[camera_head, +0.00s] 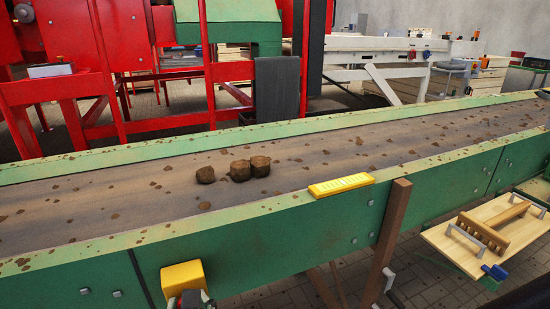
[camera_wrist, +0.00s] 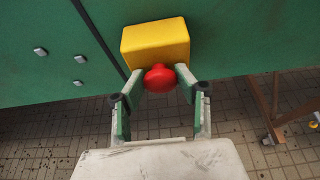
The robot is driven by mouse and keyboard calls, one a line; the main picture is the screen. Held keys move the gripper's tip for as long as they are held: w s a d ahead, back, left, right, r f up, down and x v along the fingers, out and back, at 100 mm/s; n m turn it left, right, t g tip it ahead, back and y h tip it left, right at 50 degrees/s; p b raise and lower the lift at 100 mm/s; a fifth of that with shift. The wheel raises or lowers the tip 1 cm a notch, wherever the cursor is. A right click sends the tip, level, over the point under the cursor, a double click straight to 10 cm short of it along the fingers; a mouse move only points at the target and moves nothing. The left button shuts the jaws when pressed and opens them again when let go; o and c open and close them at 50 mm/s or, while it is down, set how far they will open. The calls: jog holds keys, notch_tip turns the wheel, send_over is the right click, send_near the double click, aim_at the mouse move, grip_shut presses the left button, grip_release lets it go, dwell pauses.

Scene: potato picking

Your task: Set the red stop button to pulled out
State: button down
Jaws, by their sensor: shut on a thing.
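The red stop button (camera_wrist: 159,78) is a round mushroom head on the front of a yellow box (camera_wrist: 154,43), which is fixed to the green conveyor side. In the wrist view my gripper (camera_wrist: 161,77) has one finger on each side of the button and is shut on it. In the head view the yellow box (camera_head: 183,279) is at the bottom edge, with part of my gripper (camera_head: 190,300) just below it.
The conveyor belt (camera_head: 110,205) carries several brown potatoes (camera_head: 240,170) and bits of soil. A yellow label plate (camera_head: 341,185) sits on the near green rail. A wooden board (camera_head: 470,245) with handles is at the right. Paved floor lies below the conveyor.

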jog(key=shift+s, duration=0.1)
jog(key=shift+s+d+f, duration=0.1)
jog(key=shift+s+d, duration=0.3)
jog(key=shift+s, duration=0.2)
jog(key=c, duration=1.3)
grip_release()
jog(key=shift+s, duration=0.15)
jog(key=shift+o, duration=0.2)
jog(key=v, duration=0.7)
jog(key=shift+r, duration=0.2)
